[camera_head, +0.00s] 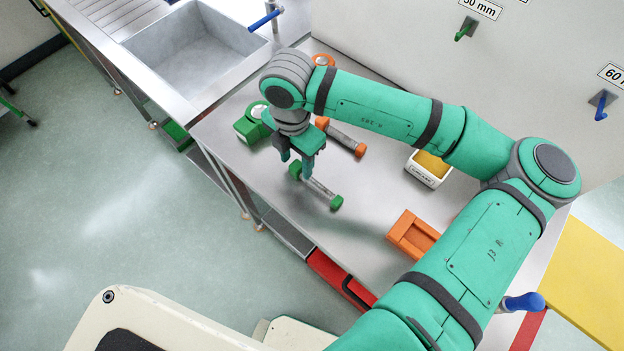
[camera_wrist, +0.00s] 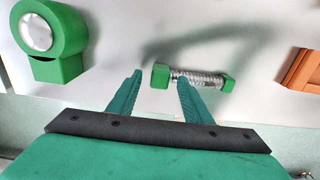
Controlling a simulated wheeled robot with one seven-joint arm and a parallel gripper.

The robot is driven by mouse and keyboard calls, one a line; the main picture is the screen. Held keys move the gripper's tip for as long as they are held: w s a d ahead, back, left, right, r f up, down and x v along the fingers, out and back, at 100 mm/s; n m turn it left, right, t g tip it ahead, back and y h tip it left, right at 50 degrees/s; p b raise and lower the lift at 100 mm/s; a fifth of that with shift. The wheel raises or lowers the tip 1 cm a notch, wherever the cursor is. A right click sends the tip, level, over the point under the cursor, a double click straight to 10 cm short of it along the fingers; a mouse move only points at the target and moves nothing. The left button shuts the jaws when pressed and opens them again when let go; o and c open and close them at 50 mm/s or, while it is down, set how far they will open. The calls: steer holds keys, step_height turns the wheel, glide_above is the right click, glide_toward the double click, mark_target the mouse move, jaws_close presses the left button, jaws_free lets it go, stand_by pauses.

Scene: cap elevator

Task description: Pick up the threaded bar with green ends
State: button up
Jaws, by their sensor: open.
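The threaded bar with green ends (camera_head: 319,187) lies on the steel table near its front edge in the head view. It also shows in the wrist view (camera_wrist: 200,79), lying crosswise just beyond the fingers. My gripper (camera_head: 298,165) points down above the bar's left part in the head view. In the wrist view my gripper (camera_wrist: 160,78) is open and empty. Its right finger overlaps the threaded middle of the bar, and its left finger is left of the bar's left green end. I cannot tell whether a finger touches the bar.
A bar with orange ends (camera_head: 345,139) lies behind. A green tape-like holder (camera_head: 250,124) stands left, also in the wrist view (camera_wrist: 50,35). An orange tray (camera_head: 412,235) and a white box with yellow contents (camera_head: 429,168) stand right. A sink (camera_head: 195,55) adjoins the table (camera_head: 365,215).

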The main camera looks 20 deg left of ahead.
steer(key=shift+f, duration=0.1)
steer(key=shift+c, duration=0.3)
jaws_close()
steer(key=shift+r, duration=0.5)
step_height(320, 180, up, 2)
steer(key=shift+r, duration=0.1)
steer(key=s+d+r, duration=0.4)
steer(key=d+r, duration=0.5)
steer(key=d, duration=0.4)
steer(key=shift+d+r, duration=0.25)
steer(key=shift+r, duration=0.15)
